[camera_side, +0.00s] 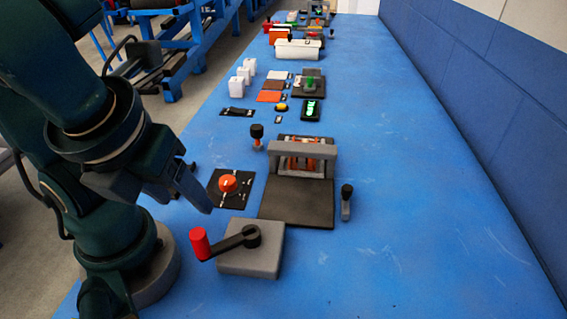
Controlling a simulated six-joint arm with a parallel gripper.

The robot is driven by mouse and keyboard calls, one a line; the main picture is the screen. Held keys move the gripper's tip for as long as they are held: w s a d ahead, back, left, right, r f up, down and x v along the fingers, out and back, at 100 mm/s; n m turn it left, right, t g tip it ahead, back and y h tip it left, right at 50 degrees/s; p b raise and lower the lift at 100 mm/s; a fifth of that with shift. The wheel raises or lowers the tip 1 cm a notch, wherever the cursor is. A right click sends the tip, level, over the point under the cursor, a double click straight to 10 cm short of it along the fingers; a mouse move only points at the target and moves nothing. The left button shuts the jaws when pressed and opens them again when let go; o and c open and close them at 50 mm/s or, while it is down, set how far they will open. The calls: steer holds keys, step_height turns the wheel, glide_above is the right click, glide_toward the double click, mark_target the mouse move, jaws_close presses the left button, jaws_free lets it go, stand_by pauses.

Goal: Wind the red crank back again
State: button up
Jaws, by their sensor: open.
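The red crank handle (200,243) is an upright red grip at the left end of a black crank arm (226,242). The crank arm pivots on a black hub on top of a grey box (255,262) at the near end of the blue table. The crank arm points left, so the grip hangs past the box's left side. My gripper (194,196) is above and behind the red grip in the picture, pointing down to the right. It is open and apart from the crank. One finger shows clearly; the other is largely hidden.
An orange-red knob (228,184) on a black plate sits just behind the crank box. A dark panel with a grey frame (302,150) stands behind it, with black-topped levers (257,135) (346,200) on both sides. More devices line the table farther back. The blue table's right side (430,190) is clear.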

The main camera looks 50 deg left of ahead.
steer(key=shift+a+n, duration=0.1)
steer(key=shift+n, duration=0.3)
jaws_close()
steer(key=w+d+r+n+g+y, duration=0.15)
steer(key=d+n+g, duration=0.25)
steer(key=d+n, duration=0.7)
steer(key=a+f, duration=0.8)
steer(key=f, duration=0.1)
steer(key=shift+f, duration=0.25)
